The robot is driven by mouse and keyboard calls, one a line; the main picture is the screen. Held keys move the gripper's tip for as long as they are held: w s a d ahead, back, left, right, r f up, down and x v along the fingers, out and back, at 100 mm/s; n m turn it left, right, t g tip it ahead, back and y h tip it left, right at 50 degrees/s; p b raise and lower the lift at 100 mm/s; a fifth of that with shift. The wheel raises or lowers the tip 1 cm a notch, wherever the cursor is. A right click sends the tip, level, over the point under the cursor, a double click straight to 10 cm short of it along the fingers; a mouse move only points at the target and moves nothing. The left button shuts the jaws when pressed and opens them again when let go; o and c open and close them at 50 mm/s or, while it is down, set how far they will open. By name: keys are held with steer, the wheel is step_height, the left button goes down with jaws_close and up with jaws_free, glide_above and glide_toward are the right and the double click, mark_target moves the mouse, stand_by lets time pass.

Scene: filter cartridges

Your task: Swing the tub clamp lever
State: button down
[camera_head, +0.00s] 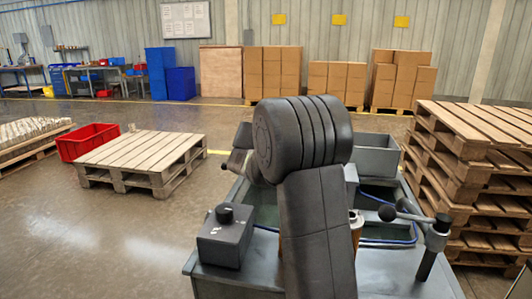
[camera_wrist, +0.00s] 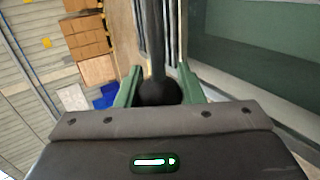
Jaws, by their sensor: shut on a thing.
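In the wrist view my gripper (camera_wrist: 160,72) has its two green fingers on either side of a black ball knob (camera_wrist: 159,92), shut on it. A dark straight lever rod (camera_wrist: 152,35) runs from this knob towards the top of the picture, along the tub edge. In the head view my arm hides the gripper fingers and the held knob. The grey tub (camera_head: 392,280) shows on both sides of the arm. A metal lever with a black ball (camera_head: 387,213) stands on a post (camera_head: 433,250) at the tub's right, with no gripper on it.
A grey box with a black knob (camera_head: 224,245) sits on the tub's left front. Stacked pallets (camera_head: 470,165) stand close on the right. A low pallet (camera_head: 140,155) and red crate (camera_head: 88,140) lie to the left. The floor at front left is clear.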

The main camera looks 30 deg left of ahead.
steer(key=shift+d+f, duration=0.1)
steer(key=shift+f, duration=0.35)
steer(key=c, duration=1)
jaws_free()
steer(key=shift+o, duration=0.2)
steer(key=shift+r, duration=0.15)
steer(key=shift+s+r, duration=0.15)
steer(key=shift+r, duration=0.05)
steer(key=v, duration=1.3)
steer(key=shift+p, duration=0.4)
